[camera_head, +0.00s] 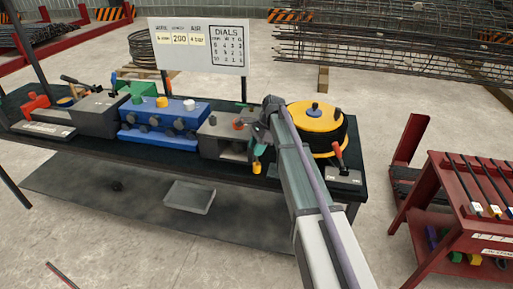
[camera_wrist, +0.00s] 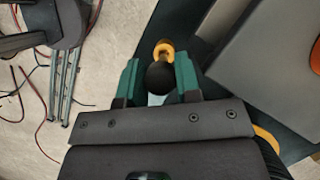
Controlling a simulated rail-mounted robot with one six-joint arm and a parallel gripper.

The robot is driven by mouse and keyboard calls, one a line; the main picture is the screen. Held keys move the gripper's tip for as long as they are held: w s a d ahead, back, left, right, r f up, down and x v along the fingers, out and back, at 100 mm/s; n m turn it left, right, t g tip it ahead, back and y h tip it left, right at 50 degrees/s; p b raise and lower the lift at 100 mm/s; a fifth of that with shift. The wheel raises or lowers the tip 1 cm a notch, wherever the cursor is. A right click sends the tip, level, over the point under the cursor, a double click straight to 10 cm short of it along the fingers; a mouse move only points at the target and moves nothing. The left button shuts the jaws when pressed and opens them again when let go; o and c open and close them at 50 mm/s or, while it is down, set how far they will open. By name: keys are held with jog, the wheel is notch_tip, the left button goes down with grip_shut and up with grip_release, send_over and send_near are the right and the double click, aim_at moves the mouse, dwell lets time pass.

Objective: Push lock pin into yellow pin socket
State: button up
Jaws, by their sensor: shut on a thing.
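My gripper (camera_wrist: 160,82) has its two green fingers closed on a round black knob (camera_wrist: 159,78), which I take to be the lock pin's. Just beyond the knob is a yellow ring-shaped piece (camera_wrist: 164,48); I cannot tell whether it is the pin socket or part of the pin, or whether the two touch. In the head view my gripper (camera_head: 257,152) points down at the front edge of the bench, right of the grey box (camera_head: 222,136). A small yellow piece (camera_head: 257,167) shows just below the fingers. The pin's shaft is hidden.
The dark bench (camera_head: 170,148) also carries a blue block (camera_head: 165,122) with coloured caps, a yellow-and-black round turntable (camera_head: 318,118) and a red-handled lever (camera_head: 339,155). A sign (camera_head: 198,45) stands behind. A red rack (camera_head: 470,205) is at right. Cables (camera_wrist: 22,95) show at left in the wrist view.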

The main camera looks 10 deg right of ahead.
jog(key=shift+f, duration=0.15)
dwell(0.8)
jog(key=shift+f+b, duration=0.35)
jog(key=shift+b, duration=0.15)
jog(key=shift+f+b, duration=1.25)
jog(key=shift+r+p, duration=1.5)
jog(key=shift+f+b, duration=1.5)
jog(key=o, duration=1.1)
jog(key=shift+r, duration=0.15)
